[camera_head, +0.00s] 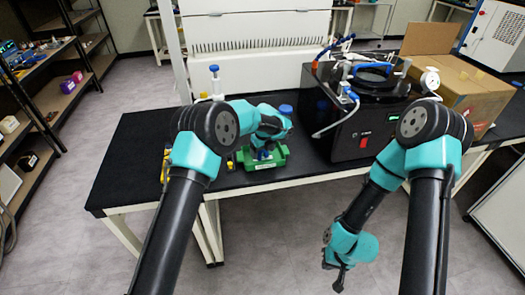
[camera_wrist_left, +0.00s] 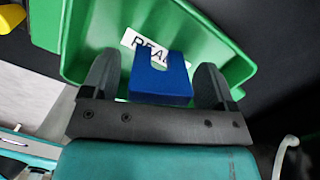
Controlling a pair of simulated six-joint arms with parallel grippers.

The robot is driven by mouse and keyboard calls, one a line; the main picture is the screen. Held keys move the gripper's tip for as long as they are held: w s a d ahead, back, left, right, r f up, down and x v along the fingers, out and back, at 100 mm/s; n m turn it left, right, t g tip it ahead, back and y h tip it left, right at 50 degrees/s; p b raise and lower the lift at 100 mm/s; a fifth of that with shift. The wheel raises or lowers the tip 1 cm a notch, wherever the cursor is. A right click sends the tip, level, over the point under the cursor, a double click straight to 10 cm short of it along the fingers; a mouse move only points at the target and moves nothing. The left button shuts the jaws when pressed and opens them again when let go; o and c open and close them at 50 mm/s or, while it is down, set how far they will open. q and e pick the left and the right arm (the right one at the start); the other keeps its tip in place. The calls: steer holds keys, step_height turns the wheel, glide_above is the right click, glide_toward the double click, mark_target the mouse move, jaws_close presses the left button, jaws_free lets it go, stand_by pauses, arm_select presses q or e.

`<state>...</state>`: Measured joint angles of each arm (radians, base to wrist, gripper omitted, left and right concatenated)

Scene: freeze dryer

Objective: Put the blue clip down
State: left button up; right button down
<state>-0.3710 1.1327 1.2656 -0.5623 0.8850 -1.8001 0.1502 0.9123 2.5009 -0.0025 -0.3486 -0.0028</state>
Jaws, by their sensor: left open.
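The blue clip (camera_wrist_left: 160,82) shows in the left wrist view, between the two dark fingers of my left gripper (camera_wrist_left: 157,78). A gap shows on each side of it, so the fingers are open around it and apart from it. The clip is over or in a green tray (camera_wrist_left: 236,45) with a white label, partly covered by the clip. I cannot tell if the clip touches the tray floor. In the head view the green tray (camera_head: 278,157) sits on the black bench, with my left gripper (camera_head: 263,153) over it. My right gripper (camera_head: 340,276) hangs low in front of the bench; its jaw opening is unclear.
A black machine (camera_head: 345,125) with hoses and a gauge stands right of the tray on the bench (camera_head: 135,150). A cardboard box (camera_head: 460,85) is at the far right. The bench's left end is clear.

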arm_select(q)
steer(key=shift+r, duration=0.15)
step_height(320, 180, up, 12)
steer(key=s, duration=0.1)
steer(key=shift+d, duration=0.45)
